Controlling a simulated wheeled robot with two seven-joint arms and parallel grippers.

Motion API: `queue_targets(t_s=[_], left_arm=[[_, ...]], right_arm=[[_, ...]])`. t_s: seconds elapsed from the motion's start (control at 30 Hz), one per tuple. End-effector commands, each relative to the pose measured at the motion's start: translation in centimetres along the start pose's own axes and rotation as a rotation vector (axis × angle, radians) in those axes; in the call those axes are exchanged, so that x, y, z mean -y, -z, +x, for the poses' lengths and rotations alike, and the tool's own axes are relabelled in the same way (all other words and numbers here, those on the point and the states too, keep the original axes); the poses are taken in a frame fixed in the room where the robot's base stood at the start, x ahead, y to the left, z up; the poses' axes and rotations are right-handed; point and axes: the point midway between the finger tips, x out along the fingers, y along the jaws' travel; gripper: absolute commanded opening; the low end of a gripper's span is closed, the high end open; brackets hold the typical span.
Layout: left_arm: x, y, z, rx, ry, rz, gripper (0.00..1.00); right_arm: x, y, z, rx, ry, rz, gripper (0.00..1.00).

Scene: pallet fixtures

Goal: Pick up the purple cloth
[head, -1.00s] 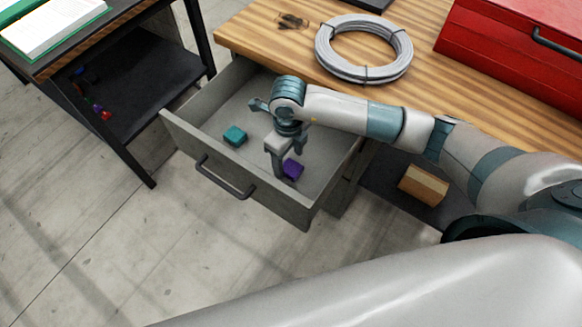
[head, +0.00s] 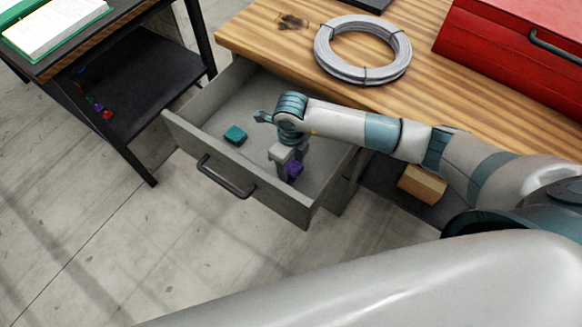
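The purple cloth (head: 295,169) is a small folded piece lying on the floor of the open grey drawer (head: 222,113), near its front right corner. My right gripper (head: 292,170) reaches down into the drawer from the right, with its fingers around the cloth. The fingers look spread apart, one on the near left side and one on the far right side. Part of the cloth is hidden behind the near finger. I cannot tell whether the fingers touch it. My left gripper is out of view.
A teal folded cloth (head: 235,135) lies left in the drawer. The drawer front has a dark handle (head: 226,178). On the wooden bench (head: 280,48) are a grey cable coil (head: 362,73) and a red toolbox (head: 510,42). A cardboard-coloured box (head: 421,185) sits below. A black shelf stands left.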

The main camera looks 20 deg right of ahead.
Motion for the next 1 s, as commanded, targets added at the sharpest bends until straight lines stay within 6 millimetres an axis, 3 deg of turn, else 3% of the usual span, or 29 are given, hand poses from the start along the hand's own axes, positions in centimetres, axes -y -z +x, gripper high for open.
queue_targets(t_s=[0.03, 0.1, 0.13, 0.47, 0.67, 1.0], left_arm=[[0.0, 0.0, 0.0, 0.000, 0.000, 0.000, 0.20], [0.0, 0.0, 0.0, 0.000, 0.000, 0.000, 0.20], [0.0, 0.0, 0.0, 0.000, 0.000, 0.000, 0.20], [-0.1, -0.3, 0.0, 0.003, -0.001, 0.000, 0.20], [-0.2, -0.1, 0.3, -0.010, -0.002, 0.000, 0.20], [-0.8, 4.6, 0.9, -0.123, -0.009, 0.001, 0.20]], right_arm=[[0.0, 0.0, 0.0, 0.000, 0.000, 0.000, 0.37], [0.0, 0.0, 0.0, 0.000, 0.000, 0.000, 0.20], [0.0, 0.0, 0.0, 0.000, 0.000, 0.000, 0.17], [0.0, 0.0, -0.2, 0.001, 0.000, 0.000, 0.17], [0.1, -0.2, -1.7, 0.004, 0.001, 0.000, 0.17], [0.1, -0.1, -7.1, 0.004, 0.001, -0.001, 0.17]])
